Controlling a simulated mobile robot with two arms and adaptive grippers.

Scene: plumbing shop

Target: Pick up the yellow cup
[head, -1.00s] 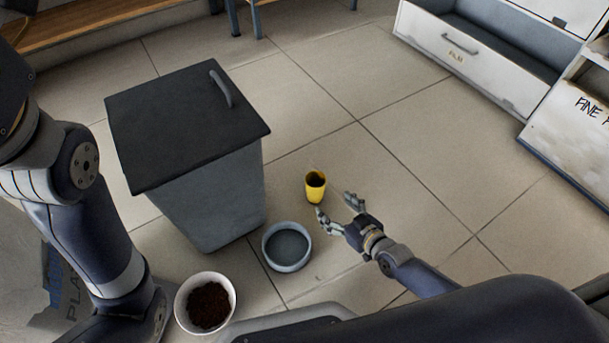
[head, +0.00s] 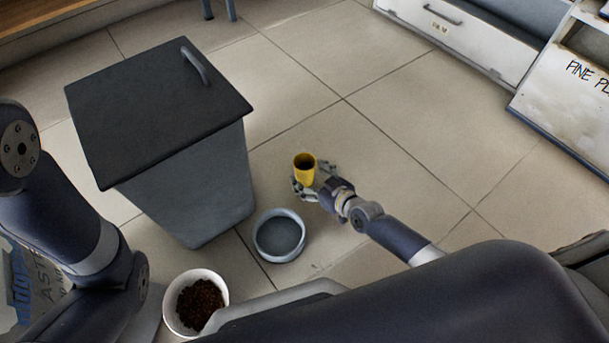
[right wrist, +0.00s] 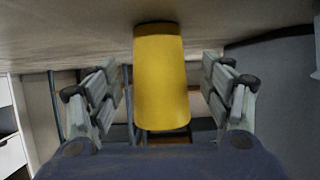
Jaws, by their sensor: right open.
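The yellow cup (head: 304,172) stands upright on the tiled floor, with a dark inside. My right gripper (head: 312,176) is down at the cup, with its fingers spread on either side of it. In the right wrist view the cup (right wrist: 162,80) sits between the two open fingers, with a visible gap on each side. The fingers do not appear to touch it. My left arm comes in at the left of the head view, but its gripper is out of view.
A grey bowl (head: 260,240) stands close to the lower left of the cup. A white bowl of brown matter (head: 168,311) is nearer me. A grey bin with a dark lid (head: 160,105) stands to the left. The floor (head: 430,130) to the right is clear.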

